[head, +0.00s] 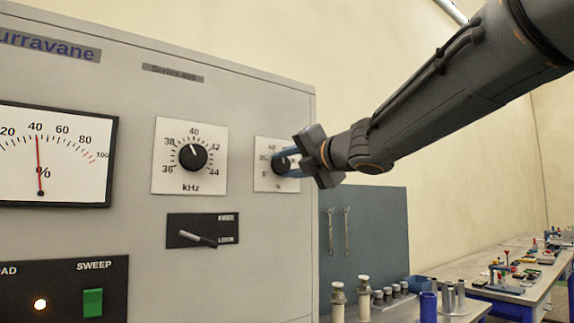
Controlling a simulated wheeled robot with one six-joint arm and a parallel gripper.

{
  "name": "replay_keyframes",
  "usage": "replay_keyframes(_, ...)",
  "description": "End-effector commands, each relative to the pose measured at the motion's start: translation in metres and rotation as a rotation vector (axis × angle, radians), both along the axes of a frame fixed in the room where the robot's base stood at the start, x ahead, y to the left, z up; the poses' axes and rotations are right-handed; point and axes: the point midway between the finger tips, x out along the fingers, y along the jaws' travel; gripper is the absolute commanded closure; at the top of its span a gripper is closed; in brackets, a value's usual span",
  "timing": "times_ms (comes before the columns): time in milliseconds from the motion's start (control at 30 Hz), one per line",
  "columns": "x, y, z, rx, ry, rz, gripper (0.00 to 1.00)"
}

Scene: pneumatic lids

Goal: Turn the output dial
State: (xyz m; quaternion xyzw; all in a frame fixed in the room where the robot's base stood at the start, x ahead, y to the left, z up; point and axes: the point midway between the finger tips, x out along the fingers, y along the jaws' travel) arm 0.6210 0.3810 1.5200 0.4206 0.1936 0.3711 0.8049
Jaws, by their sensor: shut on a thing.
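The grey panel (200,100) carries two dials on white plates. The right dial (280,163), on a smaller plate marked with a percent scale, is a black knob partly hidden by my gripper. My gripper (288,164) reaches in from the right with its blue fingers shut on this knob. The kHz dial (193,157) stands to the left, apart from the gripper, its pointer a little left of the 40 mark. The meter (50,155) at far left has its red needle near 40.
Below the kHz dial is a lever switch (200,238). A green SWEEP switch (92,302) and a lit lamp (40,304) are at lower left. A bench (530,297) with several parts stands at right, below my arm. A pegboard (375,235) holds two wrenches.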

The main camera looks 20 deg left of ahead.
Motion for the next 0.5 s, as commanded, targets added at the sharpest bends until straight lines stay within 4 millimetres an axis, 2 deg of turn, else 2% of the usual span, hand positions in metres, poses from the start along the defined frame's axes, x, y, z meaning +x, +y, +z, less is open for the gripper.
replay_keyframes(267,-0.0001,0.0,0.0008,0.049,0.059,-0.001,0.91)
replay_keyframes(500,-0.0005,0.0003,0.0014,0.162,0.193,0.001,0.91)
